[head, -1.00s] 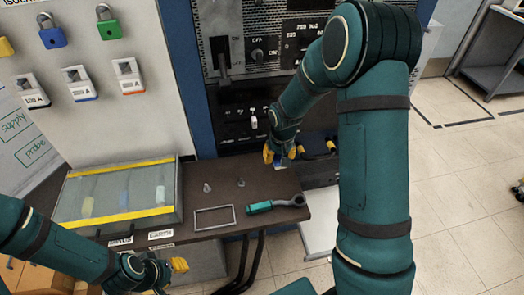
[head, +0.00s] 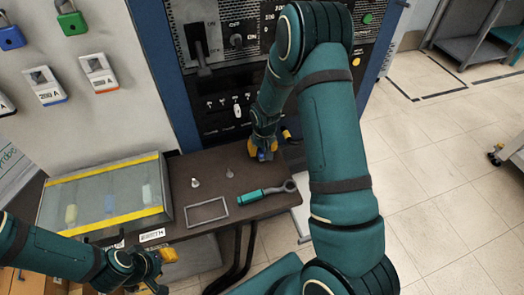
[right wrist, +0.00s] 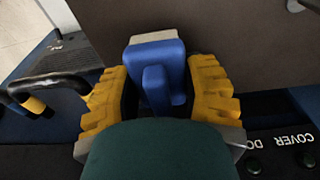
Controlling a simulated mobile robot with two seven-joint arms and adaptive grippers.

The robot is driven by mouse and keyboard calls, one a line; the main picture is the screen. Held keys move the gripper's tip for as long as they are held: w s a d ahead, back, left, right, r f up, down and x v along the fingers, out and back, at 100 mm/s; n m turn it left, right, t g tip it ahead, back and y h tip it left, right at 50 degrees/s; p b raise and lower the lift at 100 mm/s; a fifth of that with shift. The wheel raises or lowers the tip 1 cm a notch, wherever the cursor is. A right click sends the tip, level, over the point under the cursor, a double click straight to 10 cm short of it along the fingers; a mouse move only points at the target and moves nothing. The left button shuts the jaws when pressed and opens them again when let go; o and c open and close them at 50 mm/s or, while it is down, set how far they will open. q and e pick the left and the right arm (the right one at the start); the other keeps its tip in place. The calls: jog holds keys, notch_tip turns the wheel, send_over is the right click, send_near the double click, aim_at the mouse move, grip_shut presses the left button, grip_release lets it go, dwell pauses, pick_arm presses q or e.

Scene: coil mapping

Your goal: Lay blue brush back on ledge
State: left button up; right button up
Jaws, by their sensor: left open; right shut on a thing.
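My right gripper (head: 262,150) is at the back right of the brown ledge (head: 215,185), close to the cabinet front. In the right wrist view its yellow fingers (right wrist: 160,95) stand on both sides of a blue block-like piece (right wrist: 156,52), which I take to be the blue brush, and are shut on it. In the head view only a little blue (head: 262,156) shows below the fingers. Whether it touches the ledge I cannot tell. My left gripper (head: 158,268) is open and empty at the lower left, in front of the ledge.
A clear-lidded case (head: 105,195) with yellow edges fills the ledge's left. A grey rectangular frame (head: 208,212), a teal-handled tool (head: 265,192) and two small metal pieces (head: 195,182) lie on the ledge. The switch cabinet (head: 235,100) rises behind.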

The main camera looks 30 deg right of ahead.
jog(key=shift+w+f, duration=0.1)
jog(key=shift+f, duration=0.45)
jog(key=shift+f, duration=0.1)
jog(key=o, duration=1.2)
jog(key=shift+c, duration=0.2)
